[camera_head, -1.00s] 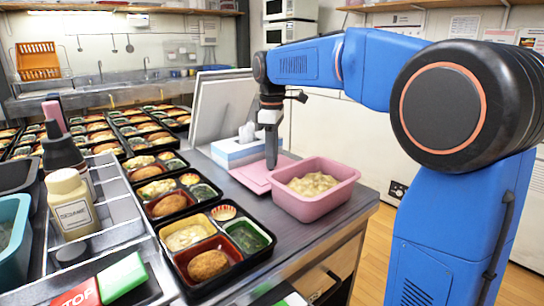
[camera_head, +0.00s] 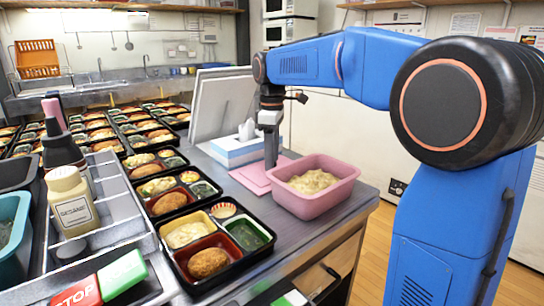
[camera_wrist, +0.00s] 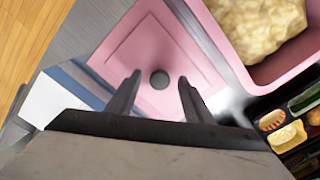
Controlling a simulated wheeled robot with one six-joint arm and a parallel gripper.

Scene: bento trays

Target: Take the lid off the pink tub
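The pink tub (camera_head: 318,203) stands uncovered near the right edge of the counter, with pale chunky food (camera_head: 313,182) in it. The pink lid (camera_head: 249,180) lies flat on the counter just left of and behind the tub. In the wrist view the lid (camera_wrist: 128,52) shows a dark round knob (camera_wrist: 159,79) at its middle. My gripper (camera_head: 270,165) points down right over the lid. In the wrist view its two fingers (camera_wrist: 157,92) are apart, one on each side of the knob, with a gap to it. The tub's corner (camera_wrist: 276,75) shows at upper right there.
A tissue box (camera_head: 236,150) stands behind the lid, close to my gripper. Black bento trays (camera_head: 228,270) with food lie along the left. A sauce bottle (camera_head: 71,203) and a red and green STOP block (camera_head: 100,284) sit at the front left.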

